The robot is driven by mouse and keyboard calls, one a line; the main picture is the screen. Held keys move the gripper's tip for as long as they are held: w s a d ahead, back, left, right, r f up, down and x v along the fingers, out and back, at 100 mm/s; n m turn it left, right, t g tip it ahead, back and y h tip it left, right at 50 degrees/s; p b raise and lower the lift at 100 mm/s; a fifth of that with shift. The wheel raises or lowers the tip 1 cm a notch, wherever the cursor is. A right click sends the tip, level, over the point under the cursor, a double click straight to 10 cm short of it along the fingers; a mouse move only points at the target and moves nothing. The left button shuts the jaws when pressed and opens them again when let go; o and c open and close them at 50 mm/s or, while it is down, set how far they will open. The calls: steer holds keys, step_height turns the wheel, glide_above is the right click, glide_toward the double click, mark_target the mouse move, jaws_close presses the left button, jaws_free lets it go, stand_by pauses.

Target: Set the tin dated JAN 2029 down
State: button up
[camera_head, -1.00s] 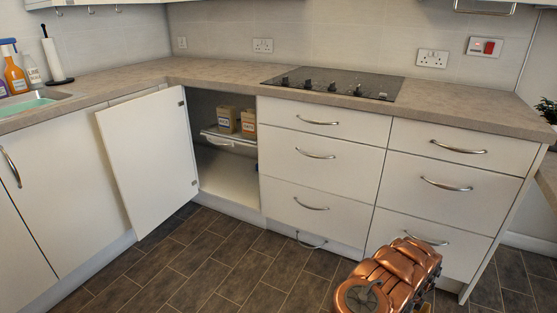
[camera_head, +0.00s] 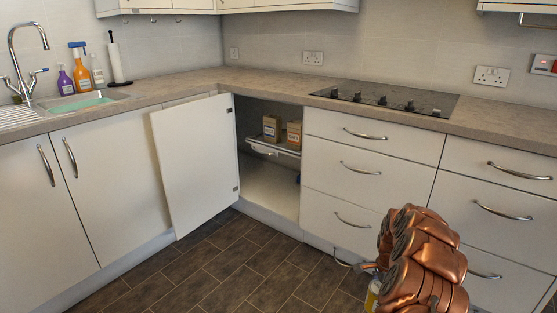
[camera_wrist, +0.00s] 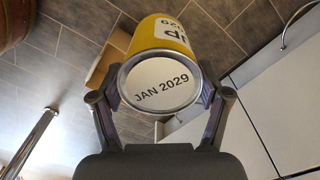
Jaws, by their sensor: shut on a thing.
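The tin dated JAN 2029 (camera_wrist: 160,84) fills the upper middle of the wrist view. It has a yellow side with a white label, and its pale round end shows the printed date. My gripper (camera_wrist: 160,100) is shut on it, one finger on each side. In the head view a sliver of the tin's yellow and white side (camera_head: 372,296) shows at the left edge of my copper-coloured arm, which hides the rest. My gripper is in front of the drawers, above the floor.
The corner cabinet's door (camera_head: 195,165) stands open. Inside, two boxes (camera_head: 271,128) sit on a pull-out shelf (camera_head: 262,148). The worktop (camera_head: 245,82) is bare between the sink area and the hob (camera_head: 390,97). Spray bottles (camera_head: 80,70) and a paper-towel holder (camera_head: 116,60) stand by the sink.

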steer(key=s+a+r+n+b, duration=0.1)
steer(key=a+r+n, duration=0.6)
steer(key=r, duration=0.3)
steer(key=a+r+n+b, duration=0.2)
steer(key=a+r+n, duration=0.45)
steer(key=r, duration=0.35)
steer(key=s+a+r+n+p, duration=0.1)
steer(key=s+r+n+p, duration=0.1)
steer(key=r+p, duration=1.2)
steer(key=s+a+r+n+p, duration=0.2)
steer(key=s+r+p, duration=0.3)
steer(key=r+p, duration=0.9)
steer(key=p, duration=0.4)
